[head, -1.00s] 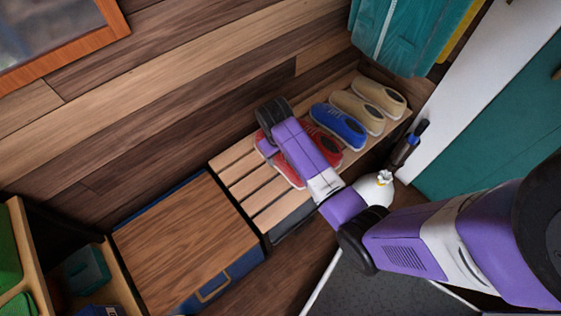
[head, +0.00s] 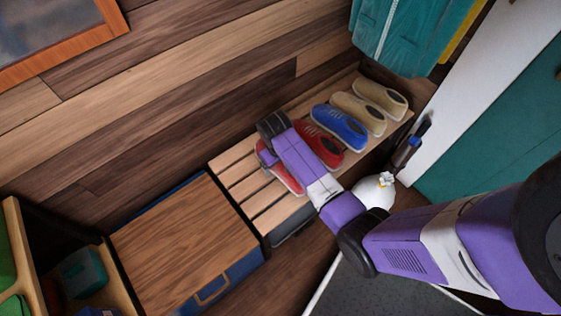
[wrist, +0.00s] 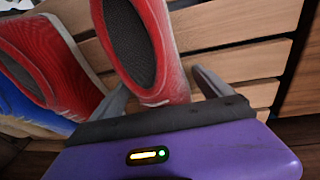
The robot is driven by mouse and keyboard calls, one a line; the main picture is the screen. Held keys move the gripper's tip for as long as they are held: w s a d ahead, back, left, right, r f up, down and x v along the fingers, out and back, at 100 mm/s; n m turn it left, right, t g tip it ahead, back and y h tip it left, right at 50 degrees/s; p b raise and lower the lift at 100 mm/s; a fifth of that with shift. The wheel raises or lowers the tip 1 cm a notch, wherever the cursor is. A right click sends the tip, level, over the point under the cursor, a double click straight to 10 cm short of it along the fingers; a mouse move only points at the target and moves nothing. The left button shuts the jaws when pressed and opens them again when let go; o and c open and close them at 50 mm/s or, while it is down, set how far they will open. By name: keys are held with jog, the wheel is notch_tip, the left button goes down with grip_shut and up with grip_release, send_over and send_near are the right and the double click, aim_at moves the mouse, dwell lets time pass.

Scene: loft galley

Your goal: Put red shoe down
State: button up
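One red shoe (wrist: 147,45) with a dark grey inside rests on the slatted wooden bench (head: 239,170). In the head view this red shoe (head: 290,181) is partly hidden under my purple arm. A second red shoe (head: 319,147) stands beside it on the bench, and it also shows at the left of the wrist view (wrist: 50,62). The fingertips are hidden in the head view.
A blue shoe (head: 339,127) and two beige shoes (head: 359,112) stand further right in the row. A wood-topped blue cabinet (head: 185,240) adjoins the bench's left end. Teal jackets (head: 403,35) hang at the back right. A white round object (head: 374,193) is near the bench's front edge.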

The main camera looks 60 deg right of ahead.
notch_tip(320, 180, up, 12)
jog(key=a+p, duration=0.2)
jog(key=p, duration=0.1)
jog(key=s+a+f+n+t, duration=0.2)
jog(key=s+a+t, duration=0.5)
jog(key=s+a, duration=0.55)
jog(key=s+a+r+t, duration=0.2)
jog(key=s+r, duration=0.2)
jog(key=r, duration=0.4)
jog(key=s+a+r+n+t+y, duration=0.1)
jog(key=s+a+r+t, duration=0.1)
jog(key=r, duration=0.6)
jog(key=s+a+r+t+y, duration=0.1)
jog(key=s+a+r+t, duration=0.1)
jog(key=s+r, duration=0.3)
notch_tip(320, 180, up, 3)
jog(key=shift+s+f+n+t, duration=0.1)
jog(key=shift+s+n+t, duration=0.25)
jog(key=shift+t, duration=0.35)
notch_tip(320, 180, up, 6)
jog(key=p, duration=0.5)
jog(key=shift+f+p, duration=0.25)
jog(key=shift+p, duration=0.05)
